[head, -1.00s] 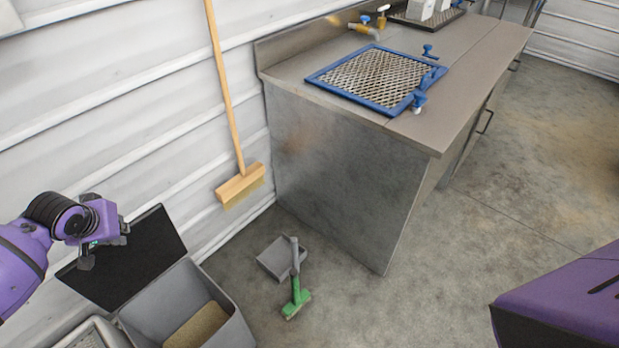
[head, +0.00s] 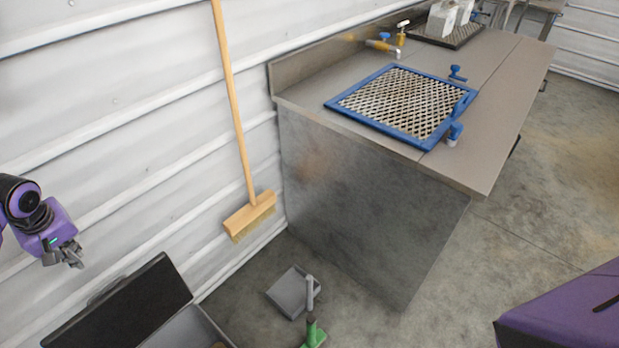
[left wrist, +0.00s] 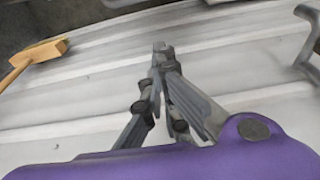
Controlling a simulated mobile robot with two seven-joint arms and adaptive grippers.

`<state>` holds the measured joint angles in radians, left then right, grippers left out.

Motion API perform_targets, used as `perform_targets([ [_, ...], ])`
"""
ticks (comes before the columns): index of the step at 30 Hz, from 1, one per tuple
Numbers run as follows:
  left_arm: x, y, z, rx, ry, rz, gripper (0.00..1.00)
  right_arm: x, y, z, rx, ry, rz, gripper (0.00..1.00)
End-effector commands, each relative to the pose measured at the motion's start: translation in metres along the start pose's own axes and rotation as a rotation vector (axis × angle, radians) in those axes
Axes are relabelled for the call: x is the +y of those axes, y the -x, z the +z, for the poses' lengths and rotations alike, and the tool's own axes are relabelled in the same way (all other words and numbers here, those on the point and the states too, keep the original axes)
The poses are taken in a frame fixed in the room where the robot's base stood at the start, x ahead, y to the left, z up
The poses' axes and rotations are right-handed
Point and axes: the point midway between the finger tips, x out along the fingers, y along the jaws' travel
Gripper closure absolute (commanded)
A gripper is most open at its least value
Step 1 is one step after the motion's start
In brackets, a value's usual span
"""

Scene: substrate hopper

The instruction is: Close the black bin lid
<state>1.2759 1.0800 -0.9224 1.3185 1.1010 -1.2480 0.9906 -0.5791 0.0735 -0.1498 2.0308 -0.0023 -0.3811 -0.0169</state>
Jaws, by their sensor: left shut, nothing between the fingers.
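The black bin lid (head: 122,308) stands open at the lower left of the head view, tilted back toward the white wall. The grey bin (head: 193,328) shows only partly at the bottom edge; the rest is cut off. My left gripper (head: 76,260) is above and to the left of the lid, apart from it in the picture. It is shut and empty. In the left wrist view its fingers (left wrist: 162,52) are together in front of the ribbed wall. My right gripper is not in view.
A wooden broom (head: 250,214) leans on the wall right of the bin. A grey dustpan (head: 291,291) and green brush (head: 314,335) are on the floor. A metal bench (head: 370,195) with a blue-framed mesh (head: 400,103) stands to the right.

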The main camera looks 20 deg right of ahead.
Motion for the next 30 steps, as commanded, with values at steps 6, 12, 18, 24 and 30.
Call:
perform_targets([
  [6, 0.0, -0.048, 0.001, -0.003, 0.0, -0.002, 1.0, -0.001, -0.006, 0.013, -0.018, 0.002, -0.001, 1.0],
  [12, 0.0, -0.082, 0.001, -0.001, -0.001, -0.002, 1.0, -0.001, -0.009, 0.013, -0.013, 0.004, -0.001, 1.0],
  [18, 0.0, -0.066, 0.022, 0.004, -0.004, 0.002, 1.0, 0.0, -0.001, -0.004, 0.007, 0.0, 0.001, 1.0],
  [24, 0.0, -0.064, 0.036, 0.002, -0.002, 0.001, 1.0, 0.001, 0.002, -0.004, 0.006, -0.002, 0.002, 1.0],
  [30, 0.0, -0.066, 0.038, 0.001, -0.001, 0.001, 1.0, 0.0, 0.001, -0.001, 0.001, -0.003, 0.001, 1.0],
])
